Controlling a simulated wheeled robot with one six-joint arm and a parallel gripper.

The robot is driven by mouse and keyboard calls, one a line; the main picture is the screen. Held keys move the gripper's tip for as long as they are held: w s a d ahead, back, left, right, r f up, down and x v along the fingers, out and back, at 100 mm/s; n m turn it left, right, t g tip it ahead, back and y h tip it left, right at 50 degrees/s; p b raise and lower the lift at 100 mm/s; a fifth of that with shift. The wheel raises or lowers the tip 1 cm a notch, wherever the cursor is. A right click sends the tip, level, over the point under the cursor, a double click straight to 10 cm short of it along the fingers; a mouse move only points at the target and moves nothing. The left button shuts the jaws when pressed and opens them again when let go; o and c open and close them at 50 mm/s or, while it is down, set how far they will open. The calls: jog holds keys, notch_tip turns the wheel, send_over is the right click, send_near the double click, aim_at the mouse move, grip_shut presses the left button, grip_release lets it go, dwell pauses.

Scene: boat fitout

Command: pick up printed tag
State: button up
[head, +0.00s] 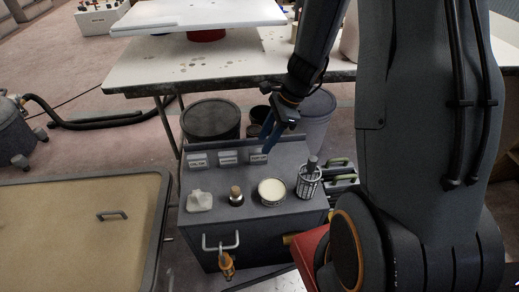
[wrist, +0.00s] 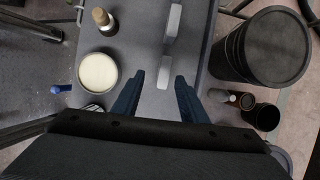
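Three small white printed tags stand in a row along the back of the grey cabinet top (head: 218,181): a left tag (head: 197,160), a middle tag (head: 228,158) and a right tag (head: 258,156). Their lettering is too small to read surely. In the wrist view two of them show as pale blocks, the nearer tag (wrist: 166,72) and a farther tag (wrist: 173,20). My gripper (head: 270,135) is above the right end of the row. Its blue fingers are apart and empty in the wrist view (wrist: 159,80), with the nearer tag seen between and just beyond their tips.
In front of the tags are a white block (head: 199,201), a corked bottle (head: 236,197), a round tin of cream-coloured stuff (head: 272,191) and a wire basket (head: 308,184). A dark bin (head: 211,120) stands behind the cabinet. A white-topped table (head: 180,70) is farther back.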

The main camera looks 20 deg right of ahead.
aim_at(259, 153)
jog(key=shift+d+f+m, duration=0.25)
jog(key=shift+d+m, duration=0.05)
jog(key=shift+d, duration=0.05)
jog(key=shift+f, duration=0.35)
jog(key=x, duration=0.2)
jog(key=b+x, duration=0.1)
jog(key=x, duration=0.1)
jog(key=b+x, duration=0.1)
jog(key=x, duration=0.2)
jog(key=shift+w+a+r, duration=0.1)
jog(key=shift+w+a, duration=0.1)
jog(key=shift+w, duration=0.2)
grip_shut()
